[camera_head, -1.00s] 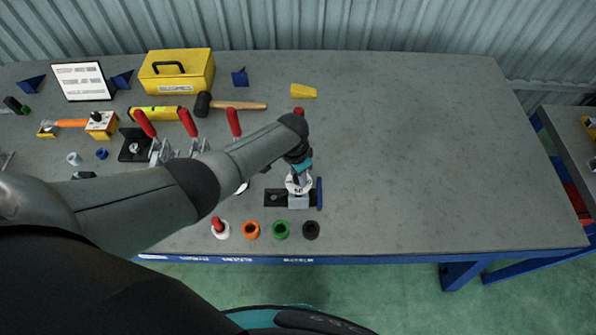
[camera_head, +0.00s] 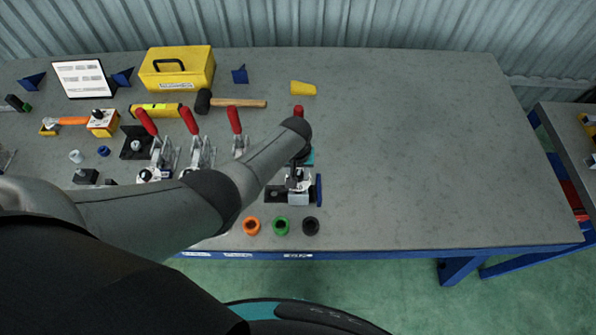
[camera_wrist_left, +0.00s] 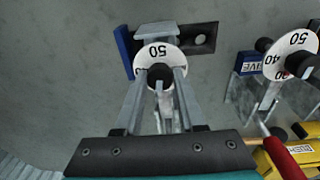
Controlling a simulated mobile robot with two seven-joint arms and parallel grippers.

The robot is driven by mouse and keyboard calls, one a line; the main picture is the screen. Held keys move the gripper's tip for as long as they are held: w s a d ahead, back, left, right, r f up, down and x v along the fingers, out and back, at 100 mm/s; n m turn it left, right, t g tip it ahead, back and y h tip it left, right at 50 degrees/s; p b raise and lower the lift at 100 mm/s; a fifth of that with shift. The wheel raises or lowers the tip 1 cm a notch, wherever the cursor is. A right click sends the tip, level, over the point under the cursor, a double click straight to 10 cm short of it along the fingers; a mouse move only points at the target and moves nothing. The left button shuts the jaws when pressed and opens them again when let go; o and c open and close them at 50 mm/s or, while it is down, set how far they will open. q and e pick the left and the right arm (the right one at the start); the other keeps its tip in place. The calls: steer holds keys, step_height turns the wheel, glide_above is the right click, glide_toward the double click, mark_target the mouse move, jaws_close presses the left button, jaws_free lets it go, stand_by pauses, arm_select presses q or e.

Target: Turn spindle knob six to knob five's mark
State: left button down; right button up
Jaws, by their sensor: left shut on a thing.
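Spindle knob six is a black knob (camera_wrist_left: 160,77) on a white numbered dial (camera_wrist_left: 145,56) in the left wrist view. Upside-down 50 and 40 show on its dial; a blue plate (camera_wrist_left: 123,50) stands beside it. My left gripper (camera_wrist_left: 161,84) is shut on this knob, with a finger on each side. In the head view the gripper (camera_head: 297,178) is over the rightmost fixture. Knob five (camera_wrist_left: 301,65) has a white dial (camera_wrist_left: 285,50) showing 50, 40 and 30, beside a plate reading FIVE (camera_wrist_left: 250,64). In the head view my arm hides knob five. My right gripper is out of view.
Red-handled clamps (camera_head: 237,120) stand behind my arm. Orange (camera_head: 251,225), green (camera_head: 280,226) and black (camera_head: 311,226) rings lie at the front edge. A mallet (camera_head: 232,103) and yellow toolbox (camera_head: 177,72) are at the back. The table's right half (camera_head: 420,150) is clear.

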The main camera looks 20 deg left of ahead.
arm_select(q)
steer(key=shift+n, duration=1.1)
steer(key=c, duration=0.5)
jaws_free()
steer(key=shift+r, duration=0.2)
steer(key=shift+s+r+b, duration=0.15)
steer(key=shift+r+b, duration=0.15)
steer(key=shift+r, duration=0.75)
step_height(320, 180, up, 13)
steer(key=s, duration=0.1)
steer(key=shift+s, duration=0.2)
steer(key=shift+s+d+f, duration=0.1)
steer(key=shift+d+f, duration=0.05)
steer(key=shift+f, duration=0.05)
